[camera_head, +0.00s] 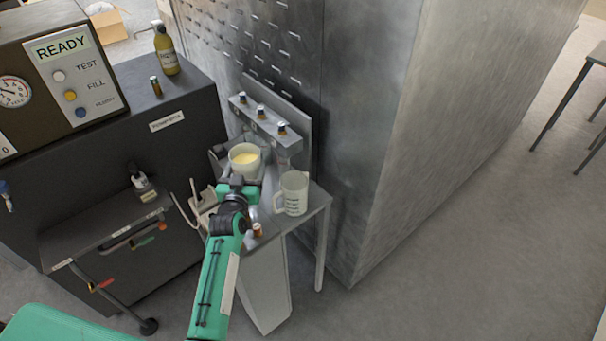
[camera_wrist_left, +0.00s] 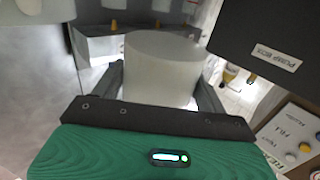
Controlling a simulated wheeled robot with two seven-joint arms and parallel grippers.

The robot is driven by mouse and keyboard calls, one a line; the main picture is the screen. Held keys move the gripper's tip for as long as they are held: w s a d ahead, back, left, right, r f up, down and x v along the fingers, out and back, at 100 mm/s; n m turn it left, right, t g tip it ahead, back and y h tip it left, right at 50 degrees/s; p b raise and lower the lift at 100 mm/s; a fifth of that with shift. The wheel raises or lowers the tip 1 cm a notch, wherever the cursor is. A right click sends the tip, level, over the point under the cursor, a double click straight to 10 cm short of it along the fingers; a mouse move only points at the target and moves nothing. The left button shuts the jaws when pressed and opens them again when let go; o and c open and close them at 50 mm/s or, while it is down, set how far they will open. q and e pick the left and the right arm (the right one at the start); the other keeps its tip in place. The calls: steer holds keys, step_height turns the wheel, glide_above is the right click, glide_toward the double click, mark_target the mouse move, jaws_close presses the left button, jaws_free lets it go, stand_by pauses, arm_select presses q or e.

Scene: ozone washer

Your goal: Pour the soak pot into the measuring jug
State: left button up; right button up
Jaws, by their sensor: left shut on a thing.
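The soak pot (camera_head: 245,160) is a pale, round pot with yellow liquid in it, upright at the small side table. My left gripper (camera_head: 238,183) is shut on it, and the liquid looks level. In the left wrist view the pot's blank wall (camera_wrist_left: 163,68) sits between the two dark fingers. The measuring jug (camera_head: 293,194) is a whitish jug with dark markings and a handle on its left side. It stands upright on the table, right of my gripper and apart from the pot. My right gripper is not in view.
A rack (camera_head: 266,123) with several dark-capped taps stands behind the pot, against the metal wall. A dark machine cabinet (camera_head: 130,190) is close on the left. A small copper-coloured cylinder (camera_head: 257,230) is at the table's front edge. Open floor lies right of the metal wall.

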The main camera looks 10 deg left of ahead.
arm_select(q)
steer(key=shift+s+r, duration=0.1)
steer(key=shift+r, duration=0.05)
steer(key=shift+d+f+m, duration=0.2)
steer(key=shift+m, duration=0.1)
steer(key=shift+d+f+m+b, duration=0.25)
steer(key=shift+d+m+b, duration=0.1)
steer(key=shift+m+b, duration=0.35)
steer(key=shift+d+r+m, duration=0.15)
steer(key=shift+r+m, duration=0.15)
steer(key=shift+d+r+m, duration=0.3)
steer(key=shift+d+m, duration=0.05)
steer(key=shift+m, duration=0.35)
steer(key=shift+d+f, duration=0.15)
steer(key=shift+f, duration=0.1)
steer(key=shift+w+d+m+b, duration=0.1)
steer(key=shift+w+m+b, duration=0.1)
steer(key=shift+m+b, duration=0.2)
